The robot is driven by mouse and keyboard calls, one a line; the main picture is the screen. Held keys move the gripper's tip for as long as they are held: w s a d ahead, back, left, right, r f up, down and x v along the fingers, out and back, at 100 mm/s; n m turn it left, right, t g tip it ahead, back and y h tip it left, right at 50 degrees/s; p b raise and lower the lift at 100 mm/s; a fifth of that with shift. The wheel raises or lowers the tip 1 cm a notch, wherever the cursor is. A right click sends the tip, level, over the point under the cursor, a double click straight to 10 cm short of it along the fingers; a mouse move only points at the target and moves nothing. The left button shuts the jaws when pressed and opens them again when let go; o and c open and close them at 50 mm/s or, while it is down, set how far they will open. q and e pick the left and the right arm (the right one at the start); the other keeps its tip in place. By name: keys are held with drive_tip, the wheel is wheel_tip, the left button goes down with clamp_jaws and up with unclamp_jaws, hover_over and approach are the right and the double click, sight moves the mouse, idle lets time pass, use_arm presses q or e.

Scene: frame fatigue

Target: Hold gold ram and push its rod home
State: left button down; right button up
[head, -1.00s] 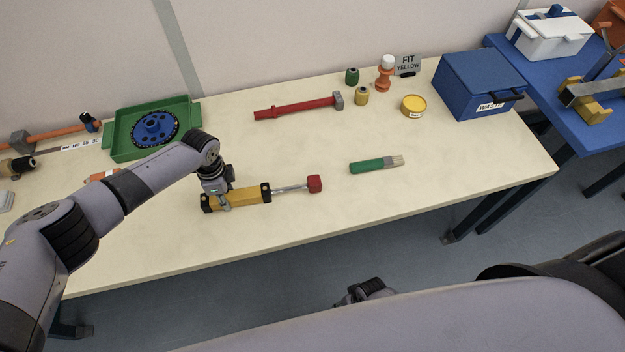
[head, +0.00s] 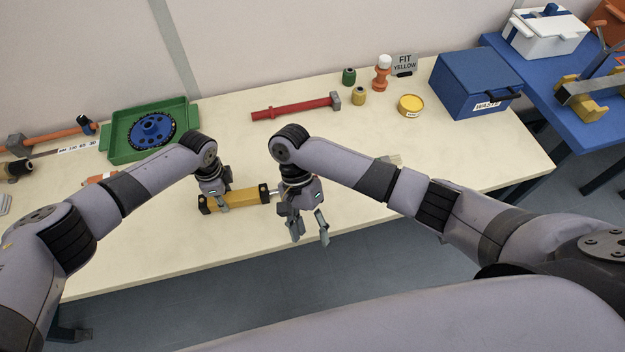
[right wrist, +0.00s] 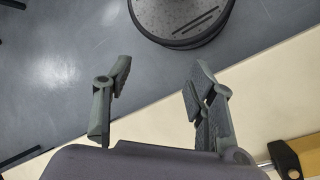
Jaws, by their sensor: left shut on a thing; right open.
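The gold ram (head: 238,199) lies on the table near its front edge, a yellow cylinder with black end caps. My left gripper (head: 216,206) is shut on its body, toward the left end. Its metal rod (head: 272,192) comes out of the right end and runs behind my right gripper, which hides the rod's red end. My right gripper (head: 311,240) is open and empty, fingers downward, in front of the rod near the table edge. In the right wrist view its fingers (right wrist: 155,95) are spread, and the ram's end (right wrist: 288,158) shows at lower right.
A red tool (head: 295,108) lies behind the ram. A green tray (head: 113,130) stands at back left. A blue box (head: 478,80), a yellow tin (head: 410,105) and small yellow and green parts stand at back right. My right forearm mostly covers the green brush.

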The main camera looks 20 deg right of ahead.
drive_tip(key=w+d+r+m+t, duration=0.3)
drive_tip(key=w+m, duration=0.2)
drive_tip(key=w, duration=0.3)
drive_tip(key=w+d+r+m+t, duration=0.25)
drive_tip(key=w+m, duration=0.25)
drive_tip(key=w, duration=0.3)
drive_tip(key=shift+t+y, duration=0.3)
drive_tip(key=shift+t, duration=0.05)
drive_tip(key=f, duration=1.1)
drive_tip(key=shift+w+a+f, duration=0.1)
drive_tip(key=shift+a+f, duration=0.1)
drive_tip(key=shift+f, duration=0.05)
drive_tip(key=shift+c, duration=0.2)
clamp_jaws()
